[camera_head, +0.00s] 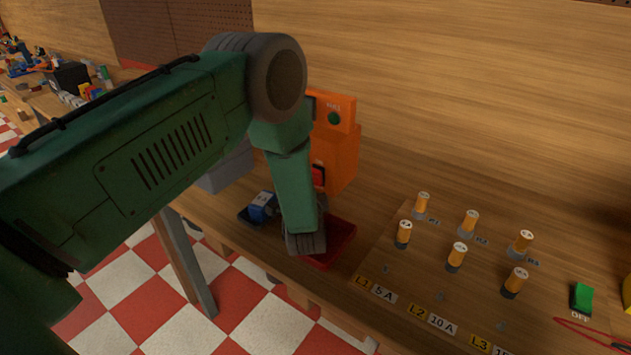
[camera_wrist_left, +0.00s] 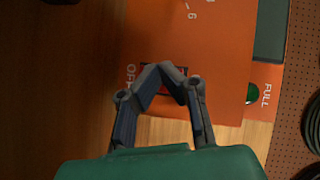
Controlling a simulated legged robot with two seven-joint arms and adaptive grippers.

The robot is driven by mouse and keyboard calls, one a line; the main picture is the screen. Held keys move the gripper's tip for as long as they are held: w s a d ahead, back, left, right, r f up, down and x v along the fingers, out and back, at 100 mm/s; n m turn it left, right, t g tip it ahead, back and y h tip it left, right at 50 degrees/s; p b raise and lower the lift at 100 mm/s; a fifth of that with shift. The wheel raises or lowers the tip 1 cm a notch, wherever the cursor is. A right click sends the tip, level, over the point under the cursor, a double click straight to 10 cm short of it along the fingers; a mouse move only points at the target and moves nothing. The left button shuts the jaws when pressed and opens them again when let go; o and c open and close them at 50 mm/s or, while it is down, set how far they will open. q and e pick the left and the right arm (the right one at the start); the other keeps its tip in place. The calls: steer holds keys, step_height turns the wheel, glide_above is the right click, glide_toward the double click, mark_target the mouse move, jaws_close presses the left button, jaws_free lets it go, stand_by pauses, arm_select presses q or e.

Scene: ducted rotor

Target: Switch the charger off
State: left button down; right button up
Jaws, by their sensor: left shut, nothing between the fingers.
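The charger (camera_head: 340,155) is an orange box standing on the wooden bench, with a green lamp (camera_head: 334,118) marked FULL. Its red rocker switch (camera_head: 318,176) is partly hidden by my left arm. In the left wrist view the charger's orange face (camera_wrist_left: 220,55) fills the middle, with the word OFF (camera_wrist_left: 131,76) beside the switch and the green lamp (camera_wrist_left: 251,93) at the right. My left gripper (camera_wrist_left: 166,74) is shut and empty, its tips over the switch and covering much of it. Whether they touch it I cannot tell. My right gripper is not in view.
A red tray (camera_head: 338,247) and a blue object (camera_head: 262,206) lie near the bench's front edge. To the right is a board with several orange-topped cylinders (camera_head: 470,222) and a green switch (camera_head: 581,298) marked OFF.

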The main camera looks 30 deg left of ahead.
arm_select(q)
steer(key=shift+a, duration=0.1)
steer(key=shift+s, duration=0.2)
steer(key=s+r+p, duration=0.1)
steer(key=s+p, duration=0.2)
steer(key=shift+a+r, duration=0.15)
steer(key=shift+r, duration=0.25)
steer(key=shift+s+r, duration=0.1)
steer(key=shift+s, duration=0.45)
